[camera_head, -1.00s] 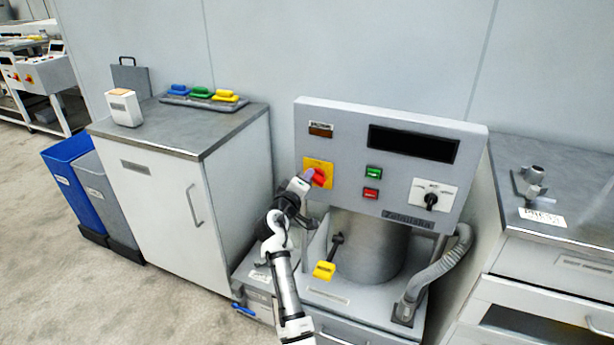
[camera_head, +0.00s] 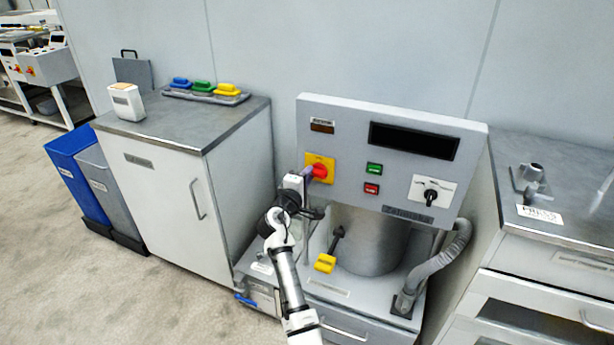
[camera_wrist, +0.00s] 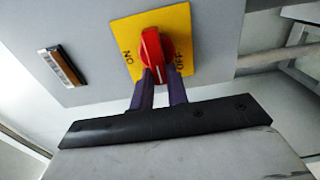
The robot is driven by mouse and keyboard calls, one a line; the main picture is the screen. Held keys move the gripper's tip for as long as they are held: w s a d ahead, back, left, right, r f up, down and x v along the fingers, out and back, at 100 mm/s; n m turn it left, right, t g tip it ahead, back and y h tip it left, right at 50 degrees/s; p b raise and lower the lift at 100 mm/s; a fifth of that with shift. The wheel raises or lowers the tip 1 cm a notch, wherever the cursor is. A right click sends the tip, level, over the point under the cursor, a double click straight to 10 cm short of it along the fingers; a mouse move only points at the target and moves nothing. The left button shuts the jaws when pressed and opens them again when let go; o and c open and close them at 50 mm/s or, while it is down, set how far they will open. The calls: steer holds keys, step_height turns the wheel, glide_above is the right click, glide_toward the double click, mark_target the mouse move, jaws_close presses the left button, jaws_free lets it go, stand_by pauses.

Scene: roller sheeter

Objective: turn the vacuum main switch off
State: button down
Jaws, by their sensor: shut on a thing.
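The vacuum main switch is a red rotary knob (camera_head: 320,171) on a yellow plate (camera_head: 314,160) at the left of the grey machine panel. In the wrist view the red knob (camera_wrist: 151,45) sits on the yellow plate (camera_wrist: 122,30), with ON printed at its left and OFF at its right. A white line on the knob slants down to the right. My gripper (camera_head: 309,174) is at the knob from the left and below. In the wrist view the dark purple fingers of my gripper (camera_wrist: 158,76) are shut on the knob's lower end. The fingers hide part of the plate.
A green button (camera_head: 374,169) and a red button (camera_head: 372,189) lie right of the switch. A black selector (camera_head: 431,196) is farther right. A white cabinet (camera_head: 165,190) stands to the left.

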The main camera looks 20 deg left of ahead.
steer(key=shift+f, duration=0.1)
steer(key=c, duration=1.4)
jaws_free()
steer(key=shift+s, duration=0.1)
steer(key=s+b, duration=0.1)
steer(key=s, duration=0.3)
steer(key=s+b, duration=0.1)
steer(key=s, duration=0.4)
steer(key=s+b, duration=0.1)
steer(key=s, duration=0.3)
steer(key=shift+s+a, duration=0.25)
steer(key=shift+s, duration=0.1)
